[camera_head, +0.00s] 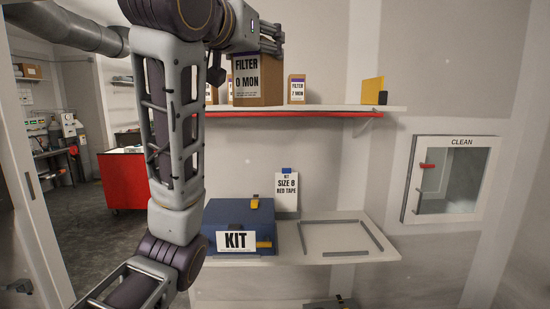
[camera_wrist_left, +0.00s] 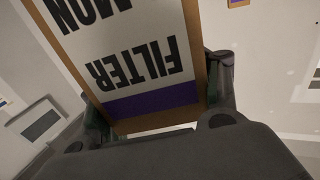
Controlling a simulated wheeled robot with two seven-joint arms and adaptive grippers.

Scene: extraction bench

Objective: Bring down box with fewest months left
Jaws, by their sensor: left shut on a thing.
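A brown box labelled "FILTER 0 MON" (camera_head: 259,88) is at the upper shelf (camera_head: 340,107) in the head view. My left gripper (camera_head: 268,45) is shut on its upper part. In the left wrist view the box (camera_wrist_left: 150,125) sits between the fingers, its label upside down. I cannot tell whether its base touches the shelf. A smaller box labelled "FILTER 7 MON" (camera_head: 297,90) stands on the shelf to its right. Another box (camera_head: 223,93) shows partly at the left, its label hidden by my arm. My right gripper is not in view.
A lower shelf (camera_head: 215,262) holds a blue KIT case (camera_head: 225,215), a sign (camera_head: 287,190) and an empty grey-edged frame (camera_head: 340,222). A yellow plate (camera_head: 372,91) stands at the upper shelf's right end. A "CLEAN" wall cabinet (camera_head: 408,190) is at right, a red cart (camera_head: 122,185) at left.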

